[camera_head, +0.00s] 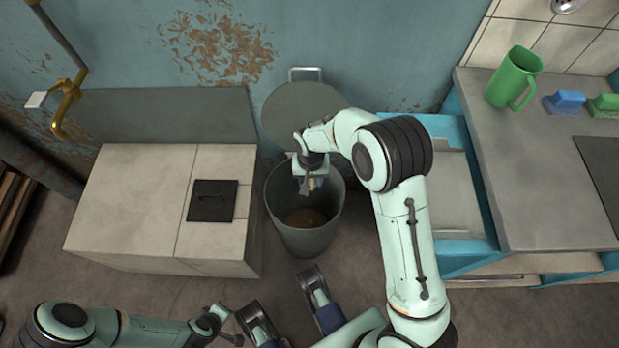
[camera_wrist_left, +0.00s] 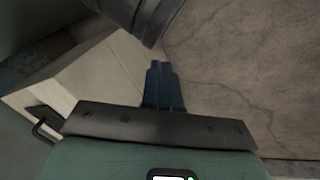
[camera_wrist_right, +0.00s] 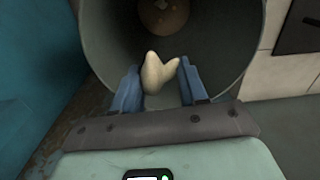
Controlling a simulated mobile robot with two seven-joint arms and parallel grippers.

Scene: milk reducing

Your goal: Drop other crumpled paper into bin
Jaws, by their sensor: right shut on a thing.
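A grey metal bin (camera_head: 305,240) stands on the floor with its round lid (camera_head: 300,105) raised at the back. My right gripper (camera_head: 309,185) is over the bin's mouth. In the right wrist view, my right gripper (camera_wrist_right: 158,85) is shut on a pale crumpled paper (camera_wrist_right: 158,72), which sits between the blue fingers. Inside the bin wall (camera_wrist_right: 225,45), a brownish round patch (camera_wrist_right: 165,14) shows at the bottom; I cannot tell what it is. My left gripper (camera_wrist_left: 162,85) has its fingers together and holds nothing visible, low and away from the bin.
A pale tiled block (camera_head: 130,205) with a small black door (camera_head: 212,200) stands left of the bin. A grey counter (camera_head: 540,180) on the right bears a green mug (camera_head: 512,77), a blue sponge (camera_head: 565,102) and a green one (camera_head: 604,105). A brass pipe (camera_head: 66,100) is on the left wall.

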